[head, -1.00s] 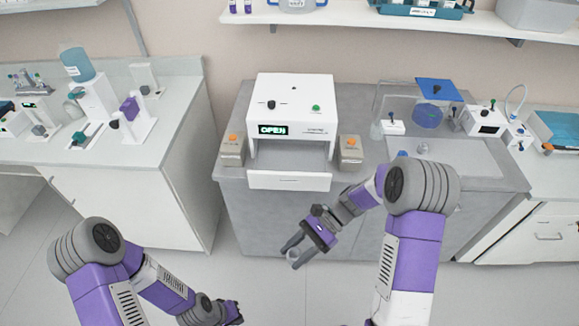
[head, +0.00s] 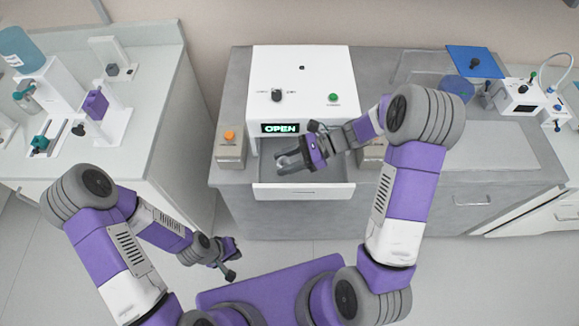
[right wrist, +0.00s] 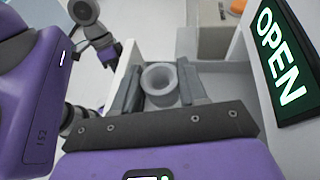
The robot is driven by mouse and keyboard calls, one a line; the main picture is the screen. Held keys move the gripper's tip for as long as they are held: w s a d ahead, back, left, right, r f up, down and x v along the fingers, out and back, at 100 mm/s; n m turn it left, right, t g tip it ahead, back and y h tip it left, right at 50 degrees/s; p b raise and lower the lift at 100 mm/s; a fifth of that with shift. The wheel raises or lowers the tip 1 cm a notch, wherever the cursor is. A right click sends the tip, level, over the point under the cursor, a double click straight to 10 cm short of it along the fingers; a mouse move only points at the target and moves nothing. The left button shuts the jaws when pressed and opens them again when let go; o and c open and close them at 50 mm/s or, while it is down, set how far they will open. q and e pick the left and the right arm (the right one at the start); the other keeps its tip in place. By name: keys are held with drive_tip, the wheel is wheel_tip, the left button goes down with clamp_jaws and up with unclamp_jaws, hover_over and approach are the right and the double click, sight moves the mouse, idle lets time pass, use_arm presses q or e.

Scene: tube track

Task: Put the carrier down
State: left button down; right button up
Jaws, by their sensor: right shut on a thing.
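The carrier (right wrist: 160,84) is a grey, round, hollow piece between the two fingers of my right gripper (right wrist: 160,95) in the right wrist view. In the head view my right gripper (head: 285,163) is shut on it, over the white pulled-out drawer (head: 303,195) of the white machine (head: 302,85). The carrier is small there and mostly hidden by the fingers. I cannot tell whether it touches the drawer floor. My left gripper (head: 231,272) hangs low at front left, away from the bench; its fingers are too small to judge.
The machine's display (head: 280,128) reads OPEN. A beige block with an orange knob (head: 230,147) stands left of the drawer, and a similar block (head: 371,153) on the right is partly hidden by my arm. Other apparatus stands on the left bench (head: 150,75).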

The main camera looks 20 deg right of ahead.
sight(288, 178)
drive_tip(key=shift+s+f, duration=0.1)
drive_tip(key=shift+f, duration=0.8)
drive_tip(key=shift+f+b, duration=0.5)
drive_tip(key=shift+f, duration=1.75)
drive_tip(key=shift+f, duration=0.1)
drive_tip(key=o, duration=0.9)
drive_tip(key=shift+d+r, duration=0.3)
drive_tip(key=p+v, duration=0.1)
drive_tip(key=v, duration=1)
drive_tip(key=shift+d, duration=0.2)
